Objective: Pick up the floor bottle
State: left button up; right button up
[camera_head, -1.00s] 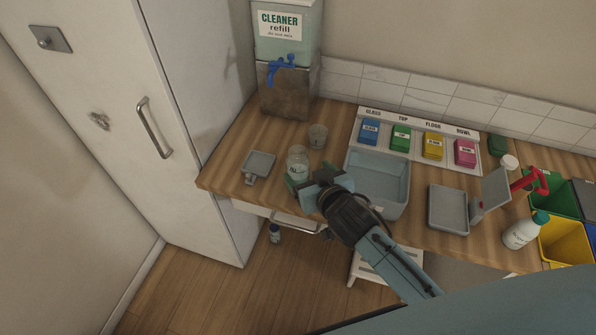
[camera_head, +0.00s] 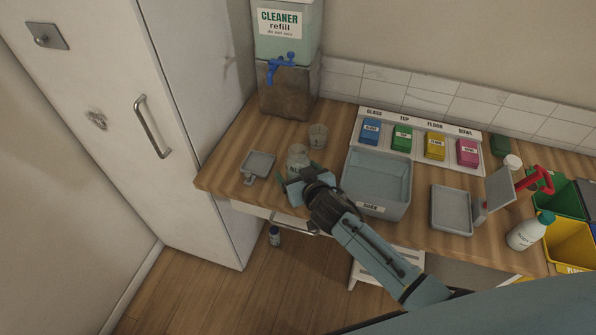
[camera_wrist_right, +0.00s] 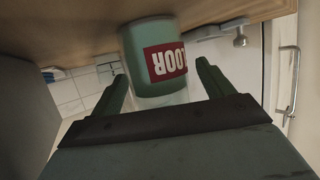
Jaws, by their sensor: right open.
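The floor bottle (camera_head: 298,156) is a clear, jar-like container standing on the wooden counter. In the right wrist view the bottle (camera_wrist_right: 155,52) appears upside down, with greenish contents and a red label reading part of "FLOOR". My right gripper (camera_head: 299,176) is at the near side of the bottle in the head view, hiding its lower part. In the right wrist view the open fingers of this gripper (camera_wrist_right: 163,72) lie on either side of the bottle, with gaps visible. I cannot tell how deep the bottle sits between them. My left gripper is not in view.
A clear cup (camera_head: 318,136) stands just behind the bottle, and a small grey tray (camera_head: 258,164) lies to its left. A grey soak basin (camera_head: 376,209) is close on the right. The cleaner refill dispenser (camera_head: 288,60) stands at the back left.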

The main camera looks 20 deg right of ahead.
aim_at(298, 150)
jog(key=shift+c, duration=0.4)
jog(key=c, duration=1.3)
jog(key=shift+r, duration=0.2)
jog(key=shift+r+p, duration=0.7)
jog(key=shift+r, duration=4.1)
